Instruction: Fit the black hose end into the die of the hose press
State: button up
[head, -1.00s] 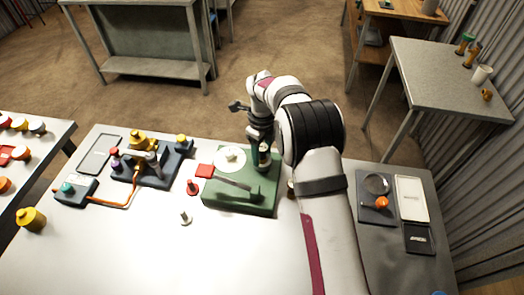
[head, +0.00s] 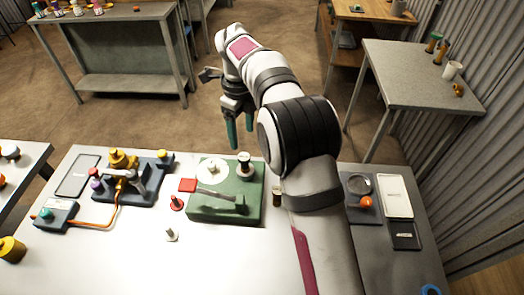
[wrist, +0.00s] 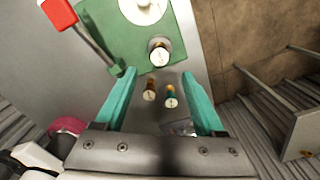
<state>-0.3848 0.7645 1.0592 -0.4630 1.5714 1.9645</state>
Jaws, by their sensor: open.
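The green hose press (head: 205,210) stands on the bench with its long lever and red handle (head: 187,185) to the left. A dark hose end with a pale top (head: 244,160) stands upright in the round die at its back right corner; it also shows in the wrist view (wrist: 160,50). I cannot tell how deep it sits. My gripper (head: 240,133) is open and empty, raised behind the press and apart from the hose end. In the wrist view, its teal fingers (wrist: 160,100) are spread wide.
A dark fixture (head: 130,185) is further left.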

jog(key=s+d+r+n+y, duration=0.1)
jog(key=s+d+r+n, duration=0.4)
jog(key=s, duration=0.4)
jog(key=s+d+r+n, duration=0.3)
jog(key=s+d+n, duration=0.2)
jog(key=s+d, duration=0.3)
jog(key=s+d+f+n, duration=0.1)
jog(key=s+n, duration=0.3)
jog(key=s, duration=0.4)
jog(key=s+d+f+n, duration=0.1)
jog(key=s+f+n, duration=0.2)
jog(key=s, duration=0.6)
jog(key=shift+s+d+f+n+y, duration=0.15)
jog(key=shift+d+f+n+y, duration=0.25)
jog(key=shift+f, duration=0.2)
